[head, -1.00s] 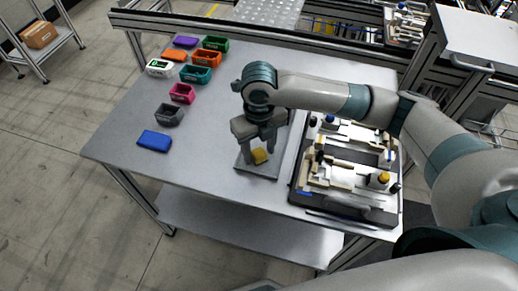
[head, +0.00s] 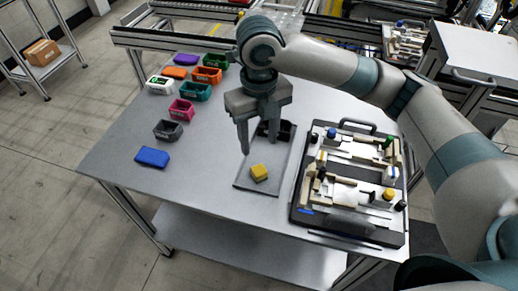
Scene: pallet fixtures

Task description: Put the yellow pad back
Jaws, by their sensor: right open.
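The yellow pad (head: 259,172), a small block, lies on the front part of a flat grey tray (head: 252,188) on the table. My right gripper (head: 259,151) is open and empty above the tray, just behind the pad in the picture and apart from it. A black bin (head: 285,131) stands at the back of the tray, partly hidden by the right gripper's finger. My left gripper is not in view.
A dark pallet fixture (head: 300,215) with beige parts and coloured knobs stands right of the tray. Several small coloured bins, such as the teal bin (head: 195,91), and a blue block (head: 152,157) are at the left. The table (head: 215,150) is clear between.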

